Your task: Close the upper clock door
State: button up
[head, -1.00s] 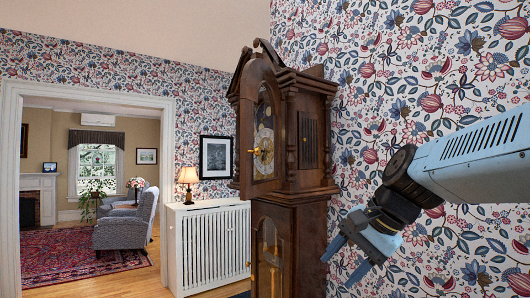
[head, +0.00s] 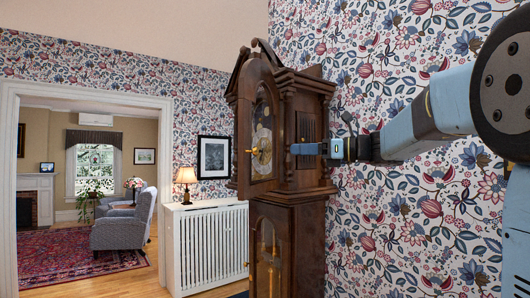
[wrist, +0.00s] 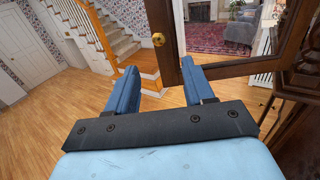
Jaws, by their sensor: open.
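The tall dark wood clock (head: 298,120) stands against the papered wall. Its upper door (head: 246,172) has a glass pane and a brass knob (head: 255,151). In the wrist view the upper door (wrist: 232,68) stands swung out from the case, and the room beyond shows through its pane. Its knob (wrist: 158,40) is on the left stile. My gripper (head: 293,149) reaches in from the right beside the upper case. In the wrist view my gripper (wrist: 158,68) is open and empty, its fingertips close to the door's knob-side stile. I cannot tell whether they touch it.
A white radiator cover (head: 207,245) with a lamp (head: 186,178) is left of the clock. The lower clock door (head: 267,255) is below. The wrist view shows open wood floor (wrist: 45,125) and a staircase (wrist: 115,40).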

jog(key=x, duration=1.1)
jog(key=shift+a, duration=0.4)
jog(key=shift+w, duration=0.1)
jog(key=shift+c, duration=0.3)
jog(key=c, duration=0.9)
grip_shut()
jog(key=shift+w+d, duration=0.1)
